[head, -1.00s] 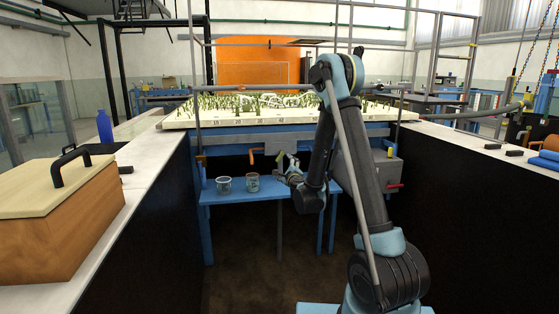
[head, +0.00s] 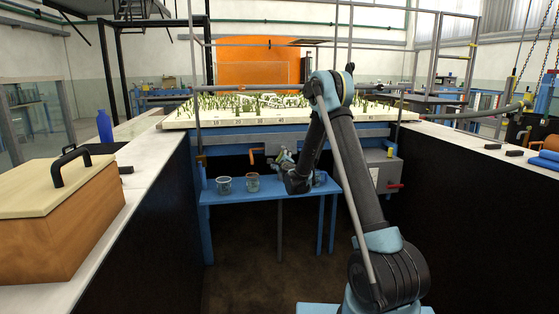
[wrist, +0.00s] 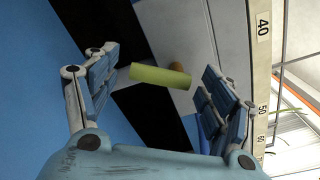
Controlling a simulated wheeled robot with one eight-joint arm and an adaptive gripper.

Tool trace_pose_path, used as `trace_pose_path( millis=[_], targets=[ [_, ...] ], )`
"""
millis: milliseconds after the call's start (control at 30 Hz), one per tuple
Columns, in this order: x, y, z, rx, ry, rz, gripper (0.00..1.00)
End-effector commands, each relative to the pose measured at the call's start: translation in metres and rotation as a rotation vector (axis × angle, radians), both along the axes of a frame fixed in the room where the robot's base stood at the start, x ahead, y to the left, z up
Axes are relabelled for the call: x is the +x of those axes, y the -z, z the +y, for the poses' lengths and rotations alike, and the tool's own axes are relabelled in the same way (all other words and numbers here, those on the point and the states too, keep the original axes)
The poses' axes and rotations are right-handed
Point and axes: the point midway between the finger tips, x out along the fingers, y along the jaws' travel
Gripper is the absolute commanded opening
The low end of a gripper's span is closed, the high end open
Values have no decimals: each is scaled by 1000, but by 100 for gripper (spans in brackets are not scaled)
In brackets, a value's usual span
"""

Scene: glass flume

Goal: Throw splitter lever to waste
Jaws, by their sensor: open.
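In the wrist view a yellow-green lever grip (wrist: 163,76) lies between the two fingers of my gripper (wrist: 160,64). A round tan end or pivot (wrist: 179,67) shows behind it, against a pale panel. The fingers are spread, with a gap on both sides of the grip. In the head view my gripper (head: 282,157) is in front of the panel under the flume's model bed (head: 290,119), and it hides the lever there.
A blue shelf (head: 270,193) below holds two beakers, left (head: 224,185) and right (head: 252,182). A grey box (head: 385,174) with a red handle (head: 396,186) is at right.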

Motion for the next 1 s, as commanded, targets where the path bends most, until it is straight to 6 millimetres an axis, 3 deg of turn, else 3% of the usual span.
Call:
trace_pose_path(
  millis=[200,567,767,1000],
  targets=[
    [19,0,5,0,0,0,76],
    [22,0,6,0,0,0,76],
    [22,0,6,0,0,0,31],
    [22,1,7,-5,-1,-1,31]
  ],
)
